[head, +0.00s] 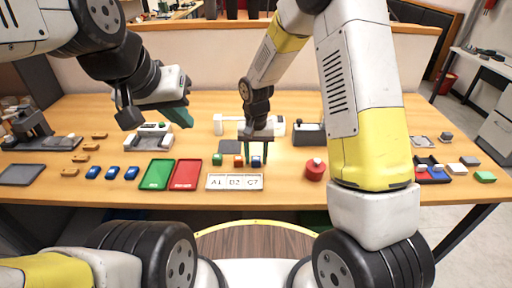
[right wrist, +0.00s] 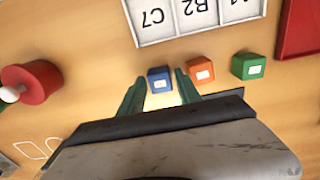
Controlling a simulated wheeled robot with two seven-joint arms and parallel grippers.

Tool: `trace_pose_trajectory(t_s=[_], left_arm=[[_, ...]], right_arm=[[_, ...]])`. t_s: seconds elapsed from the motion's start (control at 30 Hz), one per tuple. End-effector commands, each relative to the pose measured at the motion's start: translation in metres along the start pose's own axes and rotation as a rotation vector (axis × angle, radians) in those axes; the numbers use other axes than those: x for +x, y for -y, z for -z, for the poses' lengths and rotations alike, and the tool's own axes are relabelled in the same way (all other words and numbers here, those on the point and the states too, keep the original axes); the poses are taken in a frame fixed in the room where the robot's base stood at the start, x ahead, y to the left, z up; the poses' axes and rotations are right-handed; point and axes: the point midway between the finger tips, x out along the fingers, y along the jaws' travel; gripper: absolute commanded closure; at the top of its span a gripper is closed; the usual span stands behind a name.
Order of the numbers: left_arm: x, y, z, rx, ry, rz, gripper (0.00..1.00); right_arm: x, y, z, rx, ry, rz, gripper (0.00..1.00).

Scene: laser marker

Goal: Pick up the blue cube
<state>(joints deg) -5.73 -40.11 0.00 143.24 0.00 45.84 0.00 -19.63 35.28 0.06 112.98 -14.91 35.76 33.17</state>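The blue cube (head: 256,161) stands on the table behind the right end of the A1 B2 C7 card, in a row with an orange cube (head: 238,161) and a green cube (head: 217,160). In the right wrist view the blue cube (right wrist: 160,80) appears between the two green fingertips of my right gripper (right wrist: 160,82), with a gap on each side. That gripper is open and points down over the cube; its exact height is unclear. My left gripper (head: 178,112) hangs over the table at the left, away from the cubes; its finger gap is hidden.
The lettered card (head: 234,190) lies in front of the cubes, with red (head: 186,175) and green (head: 157,175) trays to its left. The orange cube is close beside my right fingertip. A red button (head: 315,171) stands to the right. Small blue parts (head: 112,172) lie left.

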Motion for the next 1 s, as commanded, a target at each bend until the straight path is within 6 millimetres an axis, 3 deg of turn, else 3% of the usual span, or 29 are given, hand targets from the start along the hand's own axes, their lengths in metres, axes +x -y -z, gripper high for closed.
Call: trace_pose_trajectory(t_s=[0.03,0.23,0.63,0.93,1.0], left_arm=[[0.0,0.0,0.0,0.0,0.0,0.0,1.0],[0.0,0.0,0.0,0.0,0.0,0.0,1.0],[0.0,0.0,0.0,0.0,0.0,0.0,1.0],[0.0,0.0,0.0,0.0,0.0,0.0,1.0],[0.0,0.0,0.0,0.0,0.0,0.0,1.0]], right_arm=[[0.0,0.0,0.0,0.0,0.0,0.0,0.6],[0.0,0.0,0.0,0.0,0.0,0.0,0.99],[-0.004,0.0,0.0,0.0,-0.001,0.0,1.0],[-0.039,0.001,0.001,0.0,-0.004,0.002,1.0],[-0.038,-0.003,-0.016,-0.002,0.001,-0.001,1.0]])
